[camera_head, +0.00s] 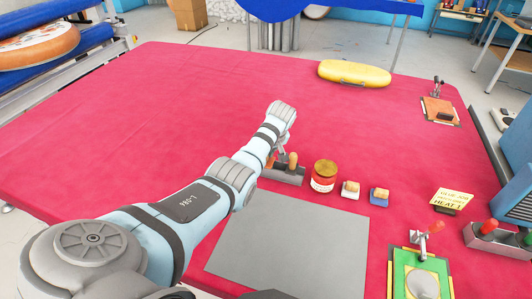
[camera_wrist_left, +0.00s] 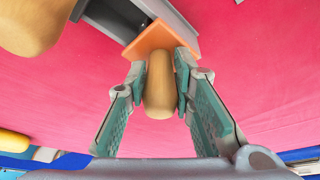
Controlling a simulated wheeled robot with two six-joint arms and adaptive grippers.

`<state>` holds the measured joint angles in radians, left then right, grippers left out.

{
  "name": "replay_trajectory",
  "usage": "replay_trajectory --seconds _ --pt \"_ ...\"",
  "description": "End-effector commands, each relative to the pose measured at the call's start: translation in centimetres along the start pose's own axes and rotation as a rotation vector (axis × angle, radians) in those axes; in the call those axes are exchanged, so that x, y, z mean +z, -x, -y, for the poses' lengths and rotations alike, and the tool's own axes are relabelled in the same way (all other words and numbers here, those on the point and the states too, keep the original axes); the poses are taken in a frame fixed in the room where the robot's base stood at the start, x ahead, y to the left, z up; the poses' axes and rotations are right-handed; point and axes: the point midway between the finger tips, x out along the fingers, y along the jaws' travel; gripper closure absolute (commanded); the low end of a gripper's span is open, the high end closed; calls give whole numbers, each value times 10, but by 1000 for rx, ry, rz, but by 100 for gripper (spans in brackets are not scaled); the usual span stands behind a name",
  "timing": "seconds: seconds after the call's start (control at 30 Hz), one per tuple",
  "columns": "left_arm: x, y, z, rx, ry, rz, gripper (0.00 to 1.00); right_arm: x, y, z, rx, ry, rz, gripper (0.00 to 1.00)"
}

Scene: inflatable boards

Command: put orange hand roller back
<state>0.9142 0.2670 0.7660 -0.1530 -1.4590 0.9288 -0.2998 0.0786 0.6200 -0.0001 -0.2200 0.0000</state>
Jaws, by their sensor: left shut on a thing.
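The orange hand roller shows in the left wrist view, with its wooden handle (camera_wrist_left: 160,92) between the fingers and its orange part (camera_wrist_left: 152,38) beyond the fingertips. My left gripper (camera_wrist_left: 161,72) is shut on this handle. In the head view, my left gripper (camera_head: 279,148) is over the grey rack (camera_head: 287,179) and mostly hidden by its arm. The orange part overlaps the end of the grey rack (camera_wrist_left: 180,18) in the wrist view; I cannot tell whether it rests in it. Another wooden handle (camera_head: 293,159) stands at the rack, also large in the wrist view (camera_wrist_left: 35,22).
A grey mat (camera_head: 300,245) lies in front. A yellow inflatable (camera_head: 354,74) lies at the back. The red table (camera_head: 150,110) is clear at left.

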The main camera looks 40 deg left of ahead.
Motion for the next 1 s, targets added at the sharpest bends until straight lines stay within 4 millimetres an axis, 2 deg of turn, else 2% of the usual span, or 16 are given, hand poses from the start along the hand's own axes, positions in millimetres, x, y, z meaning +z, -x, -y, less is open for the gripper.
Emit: replay_trajectory --seconds 0.97,1.0 --pt "1 -3 0 0 0 0 100 0 -1 -1 1 0 0 60" --pt "1 -3 0 0 0 0 76 0 -1 -1 1 0 0 60"
